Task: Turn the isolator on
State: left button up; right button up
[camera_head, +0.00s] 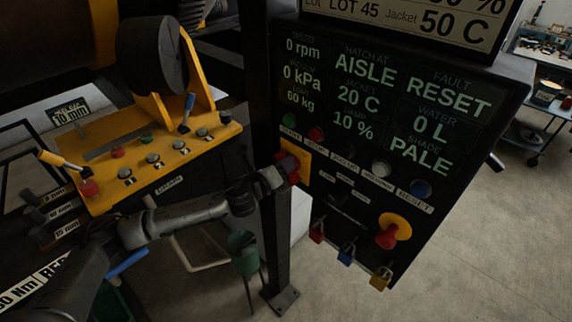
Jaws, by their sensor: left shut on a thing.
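The isolator (300,155) shows as a yellow plate with a dark red knob on the left side of the black control panel (345,190). My left gripper (284,174) reaches in from the left and is shut on the isolator's knob. The gripper and wrist hide part of the knob, so I cannot read its on or off position. The panel display is lit and shows "0 rpm", "AISLE", "FAULT RESET" and "PALE". My right gripper is not in view.
A red mushroom button (388,238) on a yellow disc sits at the panel's lower right. Several coloured padlocks (346,254) hang below. A yellow console (150,160) with buttons and levers stands left. A dark post (277,245) rises beside the panel. Open floor lies right.

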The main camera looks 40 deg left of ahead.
pick_arm(q)
jog(key=shift+c, duration=1)
jog(key=shift+n, duration=0.3)
jog(key=n+p, duration=0.1)
jog(key=n, duration=0.3)
jog(key=shift+a+f+n, duration=0.1)
jog(key=shift+n, duration=0.3)
jog(key=n+p, duration=0.1)
jog(key=n, duration=0.2)
jog(key=shift+f+n, duration=0.15)
jog(key=shift+n, duration=0.15)
jog(key=n+p, duration=0.2)
jog(key=n, duration=0.3)
jog(key=shift+f, duration=0.15)
jog(key=n+p, duration=0.2)
jog(key=n, duration=0.1)
jog(key=shift+f, duration=0.15)
jog(key=shift+n, duration=0.4)
jog(key=shift+f, duration=0.1)
